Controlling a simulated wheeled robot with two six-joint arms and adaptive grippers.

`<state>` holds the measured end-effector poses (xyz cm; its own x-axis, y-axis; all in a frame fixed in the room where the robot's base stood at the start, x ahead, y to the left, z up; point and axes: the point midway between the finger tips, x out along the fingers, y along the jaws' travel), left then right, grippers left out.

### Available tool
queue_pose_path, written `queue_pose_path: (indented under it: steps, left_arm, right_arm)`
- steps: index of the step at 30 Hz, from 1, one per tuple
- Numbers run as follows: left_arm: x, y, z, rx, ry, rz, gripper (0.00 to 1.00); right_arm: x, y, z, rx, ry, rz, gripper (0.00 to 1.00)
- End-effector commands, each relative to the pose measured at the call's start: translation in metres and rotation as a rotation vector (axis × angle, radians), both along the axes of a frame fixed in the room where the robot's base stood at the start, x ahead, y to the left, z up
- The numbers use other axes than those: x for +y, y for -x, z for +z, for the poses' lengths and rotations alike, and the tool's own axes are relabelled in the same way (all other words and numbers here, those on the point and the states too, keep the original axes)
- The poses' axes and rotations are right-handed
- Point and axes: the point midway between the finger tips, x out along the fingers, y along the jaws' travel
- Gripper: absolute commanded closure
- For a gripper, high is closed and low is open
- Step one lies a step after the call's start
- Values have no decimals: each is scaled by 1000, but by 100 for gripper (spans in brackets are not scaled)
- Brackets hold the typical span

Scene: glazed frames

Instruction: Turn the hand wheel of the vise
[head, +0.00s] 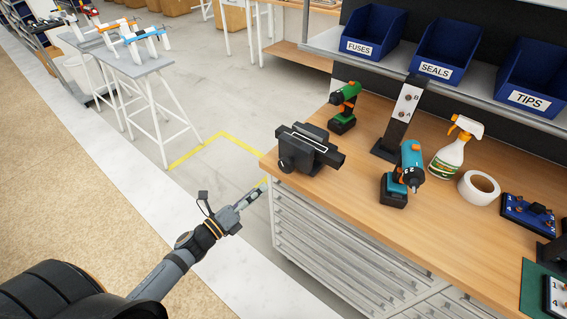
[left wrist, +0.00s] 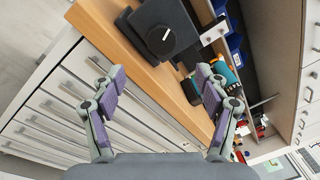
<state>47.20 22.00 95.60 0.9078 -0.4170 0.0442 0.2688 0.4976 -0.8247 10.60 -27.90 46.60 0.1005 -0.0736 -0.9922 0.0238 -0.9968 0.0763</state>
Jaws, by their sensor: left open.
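A black vise (head: 312,150) stands on the left end of the wooden workbench. Its round dark hand wheel (head: 286,164) faces the bench's left front edge. In the left wrist view the wheel (left wrist: 161,40) shows as a dark face with a white mark, ahead of my fingers. My left gripper (head: 252,196) is open and empty, in front of the bench and lower left of the wheel, apart from it. In the left wrist view its two fingers (left wrist: 160,76) are spread, with the bench edge seen between them. My right gripper is not in view.
The workbench (head: 348,188) has a grey drawer cabinet under it. A green drill (head: 344,108), a blue drill (head: 402,172), a spray bottle (head: 456,145) and a tape roll (head: 479,188) stand right of the vise. Labelled blue bins line the back.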

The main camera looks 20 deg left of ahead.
Motion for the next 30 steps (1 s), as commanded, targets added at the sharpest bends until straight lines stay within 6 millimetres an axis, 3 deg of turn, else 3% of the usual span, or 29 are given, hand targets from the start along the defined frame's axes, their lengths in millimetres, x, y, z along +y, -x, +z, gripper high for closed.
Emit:
queue_pose_path:
  steps: [10,13,17,24,27,30]
  left_arm:
    - [0,0,-1,2,12,0,25]
    - [-2,-3,-9,37,145,-4,25]
    - [-9,-10,-26,155,585,-40,25]
    - [-18,-22,-40,436,1546,-243,25]
    - [-20,-24,-40,528,1811,-335,25]
    - [-20,-25,-38,590,1967,-396,25]
  right_arm:
    - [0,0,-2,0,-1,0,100]
    - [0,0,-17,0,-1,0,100]
    - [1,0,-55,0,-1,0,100]
    - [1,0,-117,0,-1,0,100]
    - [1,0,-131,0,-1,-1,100]
    - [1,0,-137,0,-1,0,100]
